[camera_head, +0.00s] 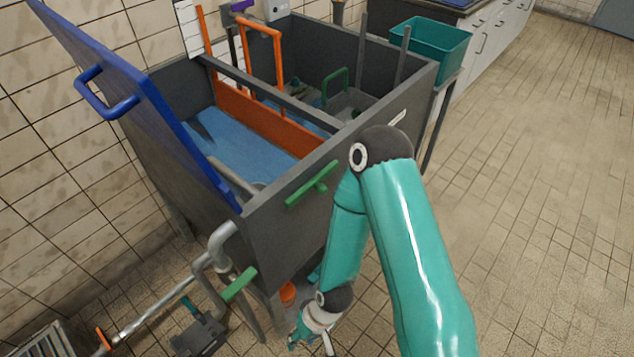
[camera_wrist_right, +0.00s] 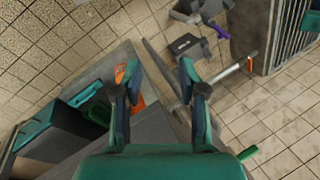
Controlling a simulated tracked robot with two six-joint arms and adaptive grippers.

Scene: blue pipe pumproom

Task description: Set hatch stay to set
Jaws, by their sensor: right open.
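The blue hatch lid (camera_head: 150,105) stands raised and tilted at the left side of the grey tank (camera_head: 283,232), with a blue handle (camera_head: 103,97) on its outer face. A grey bar (camera_head: 232,176) shows inside the tank beside the lid's lower edge; I cannot tell whether it is the hatch stay. A green lever (camera_head: 312,184) sits on the tank's front wall. My right gripper (camera_head: 311,341) is low in front of the tank, well below its rim and away from the lid. In the right wrist view its fingers (camera_wrist_right: 160,75) are apart, with nothing visibly held. My left gripper is out of view.
A grey pipe (camera_head: 155,312) with a green-handled valve (camera_head: 240,284) runs low beside the tank. An orange frame (camera_head: 262,122) stands inside the tank. A teal bin (camera_head: 432,40) is at the back right. The tiled floor on the right is clear.

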